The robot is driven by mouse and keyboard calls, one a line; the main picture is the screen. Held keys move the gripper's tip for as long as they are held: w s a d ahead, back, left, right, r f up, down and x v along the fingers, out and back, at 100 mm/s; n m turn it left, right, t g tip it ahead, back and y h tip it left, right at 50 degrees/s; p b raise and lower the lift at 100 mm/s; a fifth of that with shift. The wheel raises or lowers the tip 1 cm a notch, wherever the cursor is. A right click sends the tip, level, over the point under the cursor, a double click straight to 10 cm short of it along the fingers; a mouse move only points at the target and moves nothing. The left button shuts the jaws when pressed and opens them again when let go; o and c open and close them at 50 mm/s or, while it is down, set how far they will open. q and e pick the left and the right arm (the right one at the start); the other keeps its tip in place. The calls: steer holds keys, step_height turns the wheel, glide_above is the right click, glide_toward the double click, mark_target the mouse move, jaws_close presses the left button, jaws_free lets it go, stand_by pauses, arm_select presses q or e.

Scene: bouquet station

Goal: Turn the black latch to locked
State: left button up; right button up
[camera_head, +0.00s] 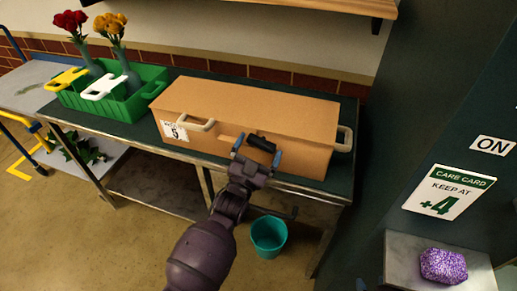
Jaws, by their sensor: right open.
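A brown box (250,105) with pale handles stands closed on the dark green bench. A black latch (262,143) shows at its front, near the top edge. My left gripper (258,152) is at the front of the box, with its blue fingertips on either side of the black latch. I cannot tell whether the fingers press on it. The gripper hides part of the box front. Only a small blue part of my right gripper (361,285) shows at the bottom edge, well away from the box.
A green crate (130,105) with flower vases stands left of the box. A teal bucket (268,237) is on the floor below the bench (345,180). At the right are a care card (449,193), an ON sign (493,145) and a purple glittery block (443,266) on a ledge.

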arm_select(q)
steer(key=shift+s, duration=0.1)
steer(key=v, duration=1)
steer(key=shift+s, duration=0.3)
steer(key=shift+a+f, duration=0.15)
